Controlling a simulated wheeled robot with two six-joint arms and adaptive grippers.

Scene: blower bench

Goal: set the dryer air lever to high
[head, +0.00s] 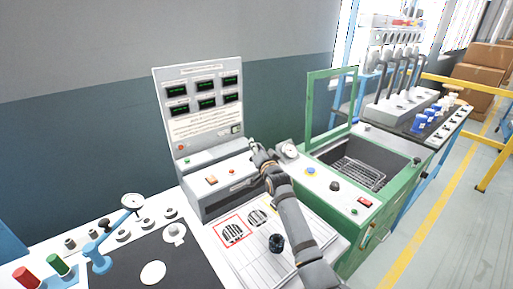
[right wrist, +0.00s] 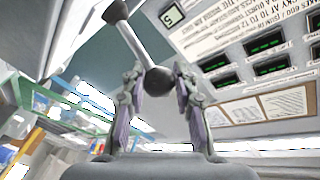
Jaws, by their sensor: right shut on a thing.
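The air lever (right wrist: 132,40) shows in the right wrist view as a pale rod from a dark pivot to a round black knob (right wrist: 158,82). My right gripper (right wrist: 158,98) has its two fingers on either side of this knob and is shut on it. In the head view my right gripper (head: 260,156) is at the right side of the grey dryer panel (head: 197,110), low by its front. There the gripper mostly hides the lever, so its setting cannot be read. My left gripper is not in view.
A green-framed machine (head: 390,205) with a wire basket (head: 358,173) stands to the right. A dial gauge on a blue stand (head: 102,250) is at the left.

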